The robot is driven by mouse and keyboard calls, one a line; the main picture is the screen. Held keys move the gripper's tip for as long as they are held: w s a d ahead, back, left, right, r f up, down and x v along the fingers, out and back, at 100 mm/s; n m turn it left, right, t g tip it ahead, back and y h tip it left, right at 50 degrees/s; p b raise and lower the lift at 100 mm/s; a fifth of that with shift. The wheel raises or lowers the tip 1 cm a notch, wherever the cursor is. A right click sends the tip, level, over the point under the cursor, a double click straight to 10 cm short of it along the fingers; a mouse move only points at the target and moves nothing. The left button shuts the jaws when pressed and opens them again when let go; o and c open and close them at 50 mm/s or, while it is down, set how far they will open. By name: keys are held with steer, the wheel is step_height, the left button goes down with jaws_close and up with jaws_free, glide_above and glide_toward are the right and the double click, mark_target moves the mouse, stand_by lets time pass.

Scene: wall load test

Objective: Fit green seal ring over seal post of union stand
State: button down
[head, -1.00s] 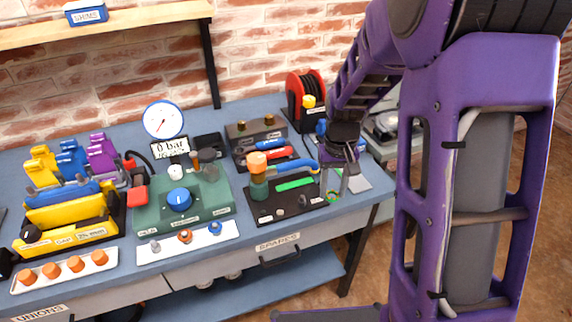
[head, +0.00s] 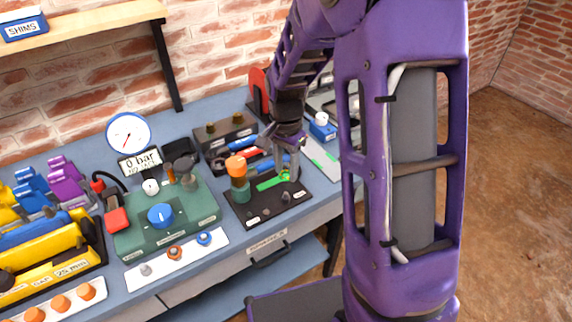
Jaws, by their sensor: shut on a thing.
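The green seal ring (head: 285,176) is a small bright green shape at the tips of my gripper (head: 287,171). My gripper points down and is shut on the ring, just above or at the back right part of the union stand. The union stand is a black plate (head: 248,218) on the bench with a dark green post with an orange top (head: 237,168), a green strip (head: 268,184) and small grey pegs (head: 286,197) near its front edge. I cannot tell which peg is the seal post. Ring and fingers are too small to tell if they touch the stand.
The green pressure panel (head: 190,232) with gauge (head: 128,134) stands left of the stand. A black rack (head: 222,150) with red and blue tools lies behind it. A white strip with fittings (head: 150,268) runs along the front.

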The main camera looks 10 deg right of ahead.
mark_target(286, 193)
steer(key=shift+f+b, duration=1.75)
steer(key=shift+f, duration=0.7)
steer(key=shift+f, duration=0.15)
steer(key=shift+f+b, duration=0.8)
steer(key=shift+f, duration=0.2)
steer(key=shift+f, duration=0.15)
steer(key=shift+c, duration=1.8)
jaws_free()
steer(key=shift+o, duration=0.4)
steer(key=shift+o, duration=1.2)
